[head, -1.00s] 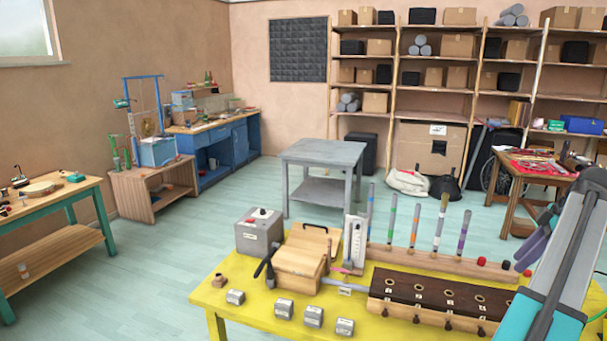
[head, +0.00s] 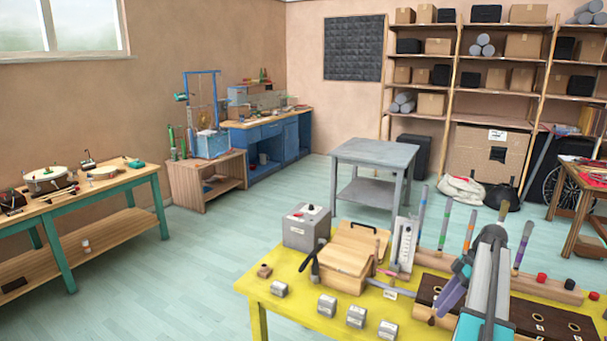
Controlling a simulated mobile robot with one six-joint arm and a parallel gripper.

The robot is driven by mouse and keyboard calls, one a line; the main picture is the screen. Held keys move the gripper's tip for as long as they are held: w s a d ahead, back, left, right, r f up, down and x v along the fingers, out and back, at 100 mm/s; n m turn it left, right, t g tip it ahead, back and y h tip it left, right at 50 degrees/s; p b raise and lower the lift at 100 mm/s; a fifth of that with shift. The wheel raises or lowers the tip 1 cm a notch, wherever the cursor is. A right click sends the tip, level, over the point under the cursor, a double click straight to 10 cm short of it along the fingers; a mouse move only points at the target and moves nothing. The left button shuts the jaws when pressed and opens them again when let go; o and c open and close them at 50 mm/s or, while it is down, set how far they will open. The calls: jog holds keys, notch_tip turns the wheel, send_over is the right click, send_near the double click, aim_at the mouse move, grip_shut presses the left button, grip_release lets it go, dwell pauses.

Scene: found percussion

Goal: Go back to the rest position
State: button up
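My arm stands at the right of the head view, folded in front of the yellow table (head: 262,290). The lavender fingers of my gripper (head: 452,292) point down and to the left, over the right part of this table in the picture. I see no object held in them, but the fingers overlap and the gap between them is not clear. My arm hides part of the dark slotted wooden box (head: 545,322) and of the long wooden rack with upright coloured tubes (head: 428,258).
The yellow table also bears a grey box (head: 305,230), a wooden box with a lever (head: 345,258) and several small metal blocks (head: 327,305). A grey table (head: 372,152) stands behind, a green-legged bench (head: 150,178) at left. The floor between them is clear.

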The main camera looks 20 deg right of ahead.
jog(key=w+a+f+n+g+b, duration=0.1)
jog(key=w+a+f+g, duration=0.15)
jog(key=a+f, duration=0.95)
jog(key=w+a+f+n+g+b, duration=0.1)
jog(key=w+a+f+g, duration=0.15)
jog(key=a+f, duration=1)
jog(key=s+a+f+g+h, duration=0.1)
jog(key=s+a+f, duration=0.35)
jog(key=a, duration=0.35)
jog(key=s+a+f+m+g, duration=0.1)
jog(key=s+a+f, duration=0.35)
jog(key=a, duration=0.35)
jog(key=s+a+f+g+h, duration=0.1)
jog(key=s+a+f, duration=0.35)
jog(key=a, duration=0.25)
jog(key=s+a+f+m+t+h+b, duration=0.1)
jog(key=s+f+m+h, duration=0.3)
jog(key=s+f+m, duration=0.4)
jog(key=s+a+m, duration=0.1)
jog(key=s+m, duration=0.1)
jog(key=s, duration=0.1)
jog(key=shift+s+m, duration=0.3)
